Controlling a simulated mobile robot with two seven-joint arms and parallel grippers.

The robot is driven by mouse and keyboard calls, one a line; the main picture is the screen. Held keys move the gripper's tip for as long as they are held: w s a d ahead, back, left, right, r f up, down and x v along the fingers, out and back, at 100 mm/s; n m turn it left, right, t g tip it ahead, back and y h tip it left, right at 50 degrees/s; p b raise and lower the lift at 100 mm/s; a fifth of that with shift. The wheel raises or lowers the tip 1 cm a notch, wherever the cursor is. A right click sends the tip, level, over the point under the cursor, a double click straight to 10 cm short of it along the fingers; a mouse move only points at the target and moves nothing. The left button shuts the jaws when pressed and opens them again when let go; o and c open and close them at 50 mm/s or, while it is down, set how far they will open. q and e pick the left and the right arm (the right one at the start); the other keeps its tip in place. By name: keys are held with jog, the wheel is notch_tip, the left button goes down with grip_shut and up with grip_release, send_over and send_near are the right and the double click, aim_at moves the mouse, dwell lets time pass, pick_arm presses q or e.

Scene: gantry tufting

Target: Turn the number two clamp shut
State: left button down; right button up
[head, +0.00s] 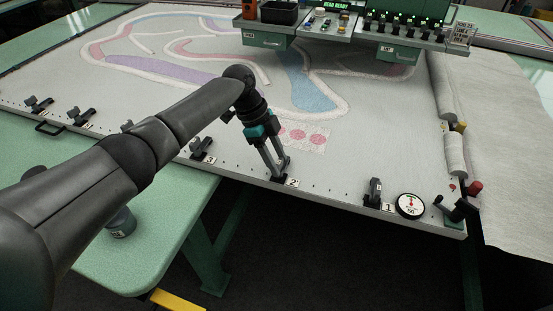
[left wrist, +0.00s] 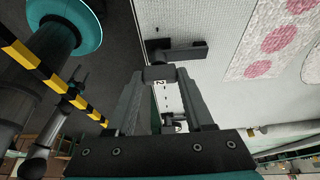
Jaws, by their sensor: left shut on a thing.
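The frame's front edge carries small dark clamps with number tags. My left gripper (head: 279,176) reaches down to the number two clamp, beside the tag "2" (head: 292,182). Its fingers are shut on a dark part of this clamp and hide most of it in the head view. In the left wrist view the fingertips (left wrist: 161,75) close on a dark block next to the "2" tag. A black bar of the clamp (left wrist: 185,52) lies just beyond them over the pale cloth. How far the clamp is turned I cannot tell.
The number three clamp (head: 203,149) is to the left; the number one clamp (head: 375,191) stands up to the right, beside a round dial (head: 410,205). A black fitting with a red knob (head: 460,205) is at the right corner. A green table (head: 170,225) lies at front left.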

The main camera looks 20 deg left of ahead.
pick_arm(q)
jog(key=shift+c, duration=1.4)
grip_release()
jog(key=p+v, duration=0.2)
jog(key=v, duration=1.3)
jog(key=shift+r, duration=0.1)
